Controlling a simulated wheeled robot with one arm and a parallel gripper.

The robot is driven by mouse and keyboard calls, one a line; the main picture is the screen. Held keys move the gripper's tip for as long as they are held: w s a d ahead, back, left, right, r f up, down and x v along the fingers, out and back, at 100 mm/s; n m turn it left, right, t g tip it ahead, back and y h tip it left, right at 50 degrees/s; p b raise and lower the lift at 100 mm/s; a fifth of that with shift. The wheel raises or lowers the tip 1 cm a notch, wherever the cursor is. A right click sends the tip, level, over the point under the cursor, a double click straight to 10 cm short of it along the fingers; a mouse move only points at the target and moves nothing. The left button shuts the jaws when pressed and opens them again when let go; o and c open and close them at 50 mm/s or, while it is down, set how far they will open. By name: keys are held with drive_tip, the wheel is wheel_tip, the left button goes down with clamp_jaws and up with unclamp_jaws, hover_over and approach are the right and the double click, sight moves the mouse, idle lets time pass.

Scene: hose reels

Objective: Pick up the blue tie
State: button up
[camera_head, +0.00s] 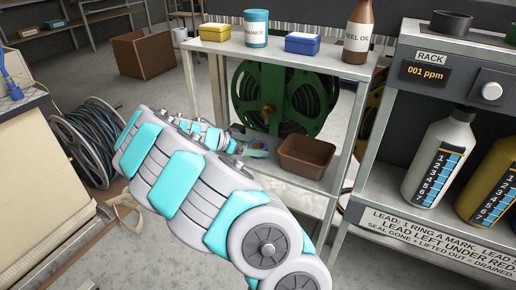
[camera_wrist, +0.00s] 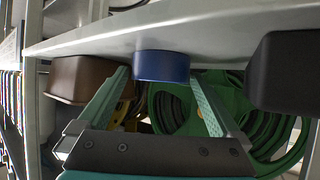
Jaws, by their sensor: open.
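A short, round blue thing, which I take for the blue tie (camera_wrist: 161,67), sits on the shelf surface (camera_wrist: 90,42) in the wrist view, where the scene looks upside down. My gripper (camera_wrist: 160,80) is open, with one green finger on each side of the blue thing. I cannot tell whether the fingers touch it. In the head view my gripper (camera_head: 248,148) reaches into the rack at the lower shelf, left of the brown bin. Only a small bit of blue (camera_head: 259,153) shows there, and my arm hides much of the area.
The brown bin (camera_head: 305,157) stands close right of my gripper. A black block (camera_wrist: 287,72) stands on the other side in the wrist view. A green hose reel (camera_head: 290,95) is behind. The upper shelf, overhead, carries a bottle (camera_head: 358,32), a can (camera_head: 256,28) and boxes.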

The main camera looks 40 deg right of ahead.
drive_tip(key=shift+x, duration=0.8)
drive_tip(key=shift+a, duration=0.1)
drive_tip(key=c, duration=1.2)
drive_tip(key=shift+o, duration=0.2)
